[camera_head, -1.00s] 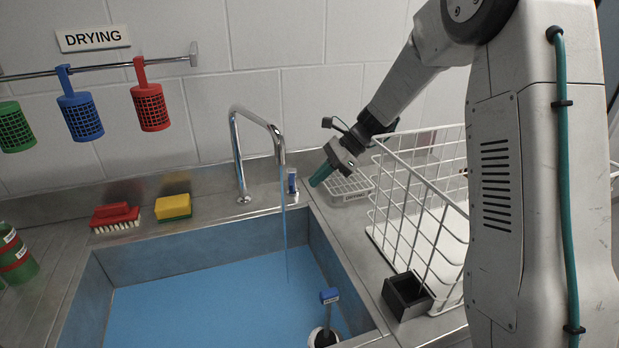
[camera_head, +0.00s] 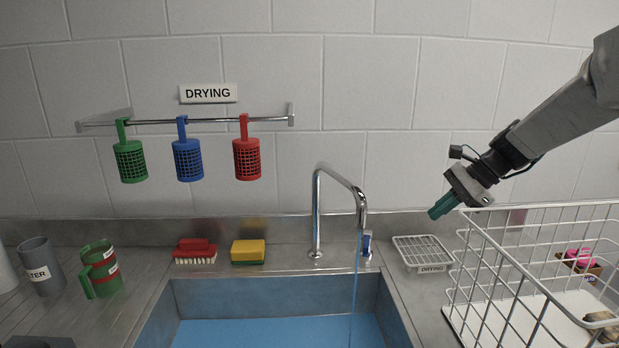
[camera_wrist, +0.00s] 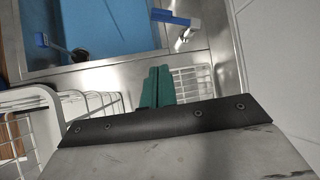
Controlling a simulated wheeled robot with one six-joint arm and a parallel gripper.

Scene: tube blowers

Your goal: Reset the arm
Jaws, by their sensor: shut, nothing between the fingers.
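My gripper (camera_head: 440,207) has green fingers and is shut with nothing between them. In the head view it hangs in the air at the right, above the small drying tray (camera_head: 424,252) and near the back left corner of the white wire rack (camera_head: 490,262). My arm comes in from the upper right. In the wrist view the closed green fingers (camera_wrist: 158,86) point toward the sink (camera_wrist: 95,62), with the small tray (camera_wrist: 192,84) just beside them.
The tap (camera_head: 318,205) runs water into the blue sink. Green (camera_head: 130,161), blue (camera_head: 188,160) and red (camera_head: 247,158) mesh baskets hang on the drying rail. A red brush (camera_head: 195,251), yellow sponge (camera_head: 248,251) and green mug (camera_head: 101,270) stand on the counter.

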